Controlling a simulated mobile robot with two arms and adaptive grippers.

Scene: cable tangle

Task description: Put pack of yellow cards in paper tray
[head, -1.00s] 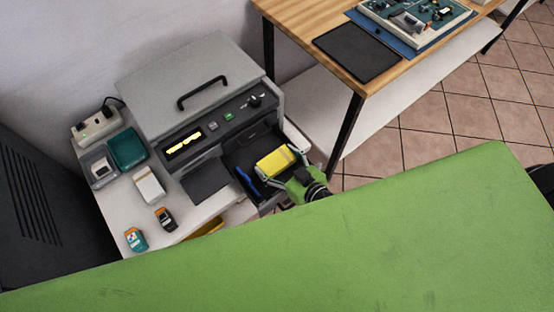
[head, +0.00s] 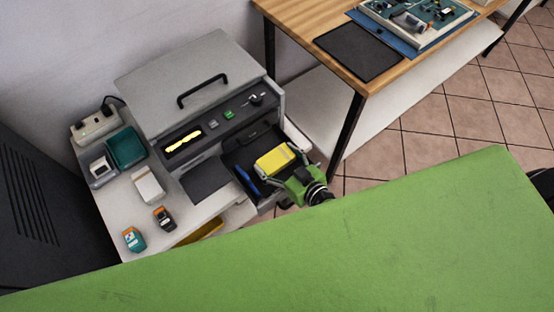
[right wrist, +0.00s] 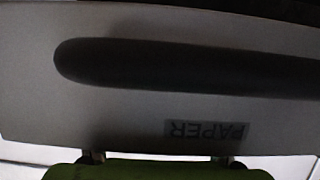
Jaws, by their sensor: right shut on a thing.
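The pack of yellow cards (head: 275,160) is between the two spread fingers of my right gripper (head: 281,162), which is shut on it across its width. The pack is over the dark paper tray (head: 238,158), which is pulled out at the printer's front. I cannot tell whether the pack touches the tray floor. Blue items (head: 248,182) lie in the tray beside the pack. The right wrist view shows the tray's grey front (right wrist: 100,110) with a black handle and an upside-down PAPER label (right wrist: 207,131). The pack is hidden there. My left gripper is not in view.
The grey printer (head: 190,85) stands behind the tray. A power strip (head: 97,125), a teal box (head: 127,147), a white box (head: 148,185) and small items lie to its left. A wooden table (head: 320,25) stands at the right, close to the tray.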

